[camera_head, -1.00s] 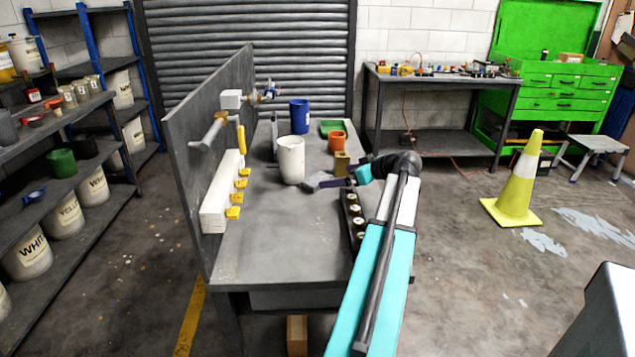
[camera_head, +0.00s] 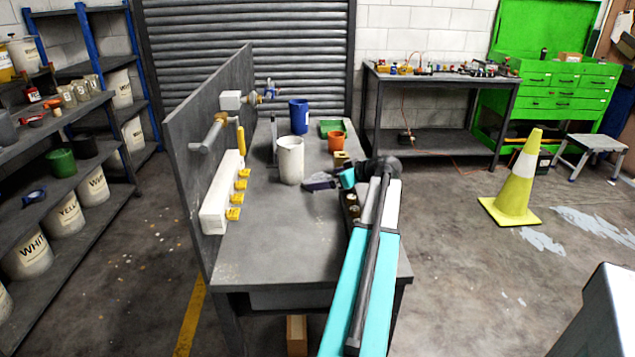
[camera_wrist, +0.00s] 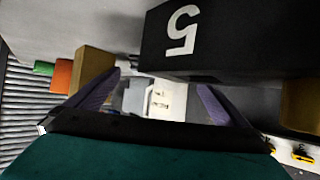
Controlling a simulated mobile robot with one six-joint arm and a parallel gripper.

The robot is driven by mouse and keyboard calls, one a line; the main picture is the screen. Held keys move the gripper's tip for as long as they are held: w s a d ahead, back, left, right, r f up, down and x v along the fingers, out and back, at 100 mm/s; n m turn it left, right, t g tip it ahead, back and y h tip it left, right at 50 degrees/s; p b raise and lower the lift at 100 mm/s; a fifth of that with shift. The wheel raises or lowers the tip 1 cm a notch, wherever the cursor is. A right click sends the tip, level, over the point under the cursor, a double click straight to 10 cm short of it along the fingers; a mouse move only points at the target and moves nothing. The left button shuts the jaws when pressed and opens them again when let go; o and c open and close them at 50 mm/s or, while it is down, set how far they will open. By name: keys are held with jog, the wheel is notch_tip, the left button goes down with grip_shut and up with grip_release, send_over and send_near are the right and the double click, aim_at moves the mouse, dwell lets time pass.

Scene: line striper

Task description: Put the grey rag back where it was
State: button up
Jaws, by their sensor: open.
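My gripper (camera_head: 322,182) is low over the right half of the grey workbench (camera_head: 280,235), just right of the white cup-shaped container (camera_head: 290,160). In the wrist view its two purple fingers (camera_wrist: 157,92) are spread, with nothing seen held between them. I cannot make out the grey rag for certain. A small grey-purple shape at the gripper's tip in the head view may be fingers, rag or both. A black block with a white "5" (camera_wrist: 215,40) fills the upper right of the wrist view, close to the fingers.
A blue cup (camera_head: 299,116), an orange pot (camera_head: 337,140) and a green tray (camera_head: 331,127) stand at the bench's back. Yellow clips (camera_head: 238,198) line the white rail at left. A dark upright panel (camera_head: 208,130) bounds the left side. The bench's front is clear.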

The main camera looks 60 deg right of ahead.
aim_at(320, 180)
jog(key=shift+x, duration=1.8)
jog(key=shift+c, duration=0.4)
jog(key=c, duration=0.9)
jog(key=shift+c, duration=0.2)
jog(key=shift+r, duration=0.15)
notch_tip(320, 180, up, 18)
jog(key=b, duration=0.1)
